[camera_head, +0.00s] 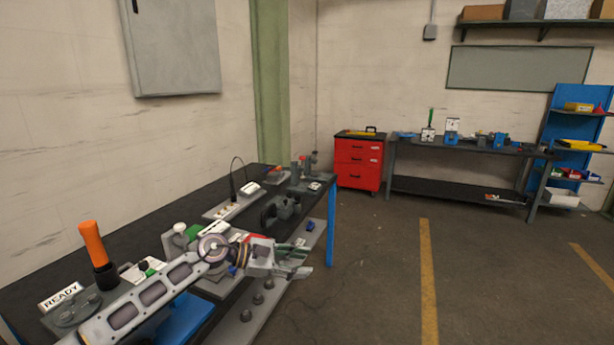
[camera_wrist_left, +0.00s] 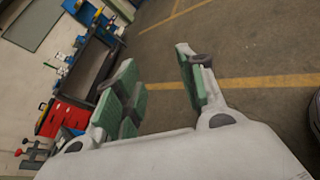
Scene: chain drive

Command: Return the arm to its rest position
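My left arm comes in from the lower left in the head view and reaches over the front part of the dark workbench (camera_head: 150,227). My left gripper (camera_head: 298,262) is past the bench's right edge, pointing right. In the left wrist view the two green-padded fingers of the left gripper (camera_wrist_left: 160,90) stand wide apart, with only floor between them. It holds nothing. My right gripper does not show in either view.
The bench holds an orange-handled tool (camera_head: 93,243), a READY sign (camera_head: 61,296) and several fixtures. A red drawer cabinet (camera_head: 358,162) and a second bench (camera_head: 460,148) stand at the back. The floor (camera_head: 380,270) to the right is clear.

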